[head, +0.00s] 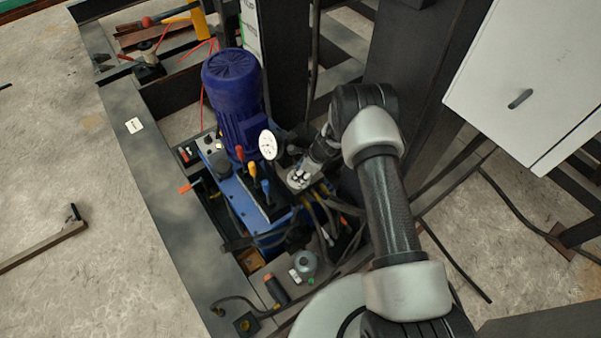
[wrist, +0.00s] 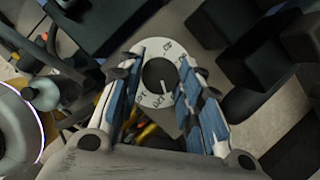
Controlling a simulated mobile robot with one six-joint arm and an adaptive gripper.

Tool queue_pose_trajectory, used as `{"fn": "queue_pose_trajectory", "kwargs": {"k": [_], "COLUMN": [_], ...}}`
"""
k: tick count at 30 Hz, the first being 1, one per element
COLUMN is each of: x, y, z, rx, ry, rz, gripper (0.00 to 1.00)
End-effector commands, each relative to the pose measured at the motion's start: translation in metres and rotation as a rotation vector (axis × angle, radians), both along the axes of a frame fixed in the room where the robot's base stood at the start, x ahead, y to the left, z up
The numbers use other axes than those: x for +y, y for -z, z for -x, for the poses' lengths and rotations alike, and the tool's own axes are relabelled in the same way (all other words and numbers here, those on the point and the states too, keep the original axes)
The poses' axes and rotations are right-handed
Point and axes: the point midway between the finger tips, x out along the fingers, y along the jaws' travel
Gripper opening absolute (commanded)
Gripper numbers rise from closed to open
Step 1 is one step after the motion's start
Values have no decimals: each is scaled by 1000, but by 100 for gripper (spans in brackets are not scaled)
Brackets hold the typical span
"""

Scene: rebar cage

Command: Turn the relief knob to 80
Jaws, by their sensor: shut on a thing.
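The relief knob (wrist: 157,74) is dark and round in the wrist view, with a white pointer line. It sits on a pale round dial plate (wrist: 159,100) with printed marks. The pointer points down in the picture, slightly right; the figures are too small and blurred to read surely. My gripper (wrist: 160,82) is shut on the knob, one finger on each side. In the head view my gripper (head: 303,174) reaches the pump unit just right of the levers. The knob is mostly hidden there by the fingers.
A white-faced gauge (head: 268,144) stands beside my gripper. A blue motor (head: 232,88) and red and orange levers (head: 252,170) are to its left. Hoses (head: 325,220) run below. A dark column (head: 395,75) rises behind and a white cabinet (head: 525,80) is at right.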

Motion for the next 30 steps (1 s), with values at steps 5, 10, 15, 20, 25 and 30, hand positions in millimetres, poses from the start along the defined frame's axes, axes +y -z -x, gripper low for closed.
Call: {"fn": "queue_pose_trajectory", "kwargs": {"k": [5, 10, 15, 20, 25, 30], "x": [0, 0, -1, -1, -1, 0], "y": [1, 2, 3, 3, 2, 1], "z": [0, -2, -3, -4, -4, -5], "rx": [0, -2, -3, -3, -2, -1], "ry": [-34, -116, -252, -402, -564, -724], "rz": [0, 0, 0, 1, 2, 1], "gripper": [9, 9, 9, 9, 9, 9]}}
